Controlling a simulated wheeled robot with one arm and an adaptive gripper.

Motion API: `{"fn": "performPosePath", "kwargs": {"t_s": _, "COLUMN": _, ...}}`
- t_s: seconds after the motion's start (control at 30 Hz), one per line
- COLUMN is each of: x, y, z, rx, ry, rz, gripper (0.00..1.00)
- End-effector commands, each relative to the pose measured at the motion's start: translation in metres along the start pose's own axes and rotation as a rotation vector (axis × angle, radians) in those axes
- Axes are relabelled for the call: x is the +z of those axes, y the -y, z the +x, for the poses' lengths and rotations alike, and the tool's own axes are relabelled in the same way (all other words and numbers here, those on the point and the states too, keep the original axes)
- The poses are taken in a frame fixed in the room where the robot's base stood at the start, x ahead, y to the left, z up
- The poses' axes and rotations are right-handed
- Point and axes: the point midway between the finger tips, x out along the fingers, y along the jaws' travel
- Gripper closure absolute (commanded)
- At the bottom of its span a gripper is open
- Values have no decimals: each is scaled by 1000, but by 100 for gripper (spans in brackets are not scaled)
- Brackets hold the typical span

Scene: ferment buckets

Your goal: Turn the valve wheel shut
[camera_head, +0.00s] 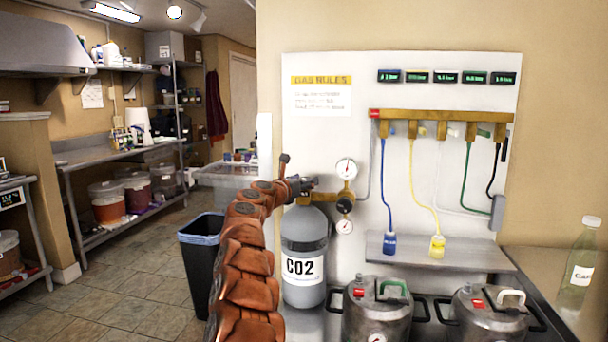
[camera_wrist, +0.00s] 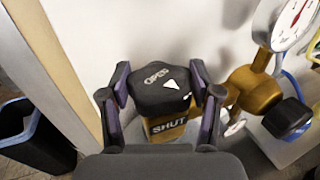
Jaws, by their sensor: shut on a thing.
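The valve wheel (camera_wrist: 160,86) is a black rounded knob in the wrist view, marked OPEN with a white triangle on top. A brass block (camera_wrist: 168,130) lettered SHUT sits just below it. My gripper (camera_wrist: 159,80) has one finger on each side of the wheel and is shut on it. In the head view my gripper (camera_head: 306,184) is at the top of the grey CO2 cylinder (camera_head: 304,245), beside the brass regulator. There the wheel is mostly hidden by my gripper and cannot be made out clearly.
The regulator with gauges (camera_head: 346,168) is close to the right of my gripper. A wall panel (camera_head: 330,130) with hoses stands behind. Two steel kegs (camera_head: 378,318) are below right. A black bin (camera_head: 201,260) stands at the left, with open floor beyond it.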

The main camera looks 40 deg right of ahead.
Motion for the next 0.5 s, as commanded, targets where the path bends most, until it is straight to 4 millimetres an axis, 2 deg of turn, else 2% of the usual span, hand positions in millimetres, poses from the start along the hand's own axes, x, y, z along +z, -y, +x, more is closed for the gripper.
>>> {"fn": "performPosePath", "kwargs": {"t_s": 0.03, "x": 7, "y": 0, "z": 1, "rx": -19, "ry": 3, "rz": -3, "gripper": 72}}
{"fn": "performPosePath", "kwargs": {"t_s": 0.5, "x": 8, "y": 0, "z": 1, "rx": -181, "ry": 4, "rz": 0, "gripper": 72}}
